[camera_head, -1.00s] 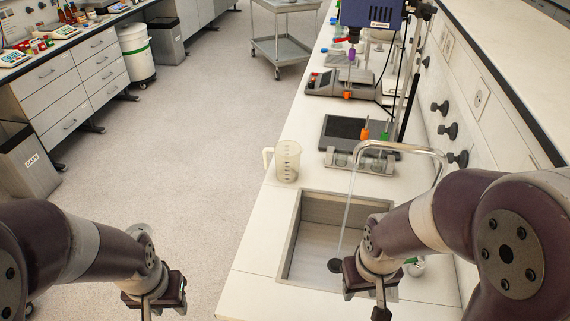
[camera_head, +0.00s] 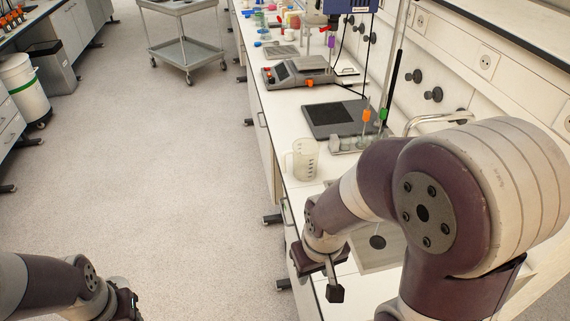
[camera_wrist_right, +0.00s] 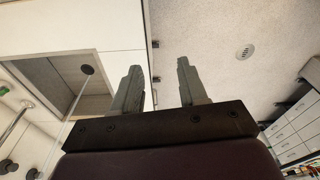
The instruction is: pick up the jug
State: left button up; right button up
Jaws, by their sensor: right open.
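The jug (camera_head: 305,160) is a clear, pale measuring jug with dark markings. It stands upright on the white counter, with its handle on the left. My right gripper (camera_head: 335,285) is in front of the jug, nearer to me and apart from it, by the counter's front edge. In the right wrist view its two fingers (camera_wrist_right: 157,70) are spread with nothing between them, and the jug does not show there. My left gripper (camera_head: 126,304) is at the bottom left over the floor, partly cut off, so its jaws cannot be made out.
The sink (camera_wrist_right: 50,88) is beside my right gripper; my right arm hides much of it in the head view. A faucet (camera_head: 437,118), a dark flat device (camera_head: 338,117) and a balance (camera_head: 297,72) are around or beyond the jug.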

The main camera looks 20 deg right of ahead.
aim_at(305, 151)
jog(key=i+j+z, duration=0.35)
jog(key=i+j, duration=0.2)
jog(key=j, duration=0.15)
jog(key=i+j+z, duration=0.2)
jog(key=j, duration=0.2)
jog(key=i+j+z, duration=0.15)
jog(key=j, duration=0.3)
jog(key=i+l+z, duration=0.15)
jog(key=i, duration=0.35)
jog(key=i+l+z, duration=0.15)
jog(key=i, duration=0.3)
